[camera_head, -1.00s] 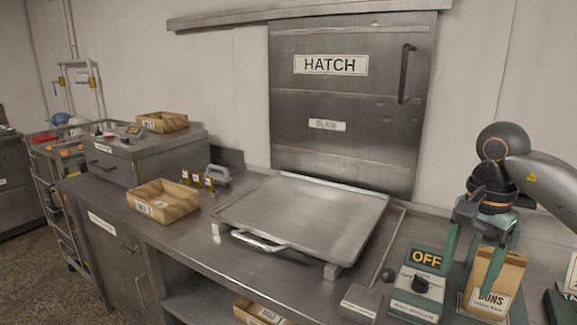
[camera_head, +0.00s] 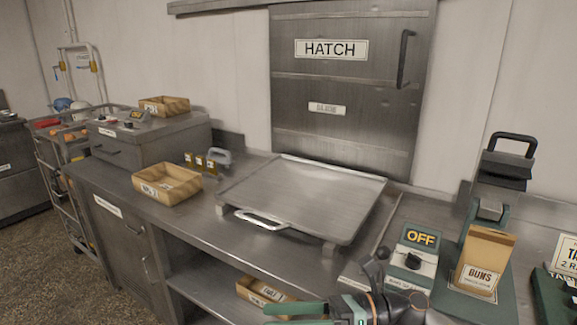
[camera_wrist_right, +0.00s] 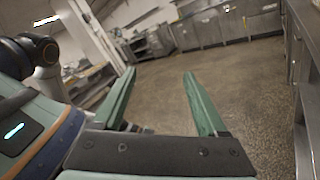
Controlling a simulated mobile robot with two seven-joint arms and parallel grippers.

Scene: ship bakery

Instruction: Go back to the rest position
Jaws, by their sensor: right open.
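My right gripper (camera_head: 298,312) is low at the bottom edge of the head view, in front of the counter. Its green fingers point left. In the right wrist view my right gripper (camera_wrist_right: 160,88) has its two green fingers wide apart, with only the distant floor between them. It is empty. My left gripper is not in view. The tan BUNS box (camera_head: 483,262) stands upright on the green-based stand with a black handle (camera_head: 512,150) at the right, clear of my gripper.
A switch box (camera_head: 412,262) reads OFF. A metal tray (camera_head: 300,195) sits on the counter below the shut HATCH door (camera_head: 345,95). A wooden bin (camera_head: 167,185) stands left of it; another bin (camera_head: 262,292) is on the lower shelf. Floor (camera_wrist_right: 240,95) is open in the wrist view.

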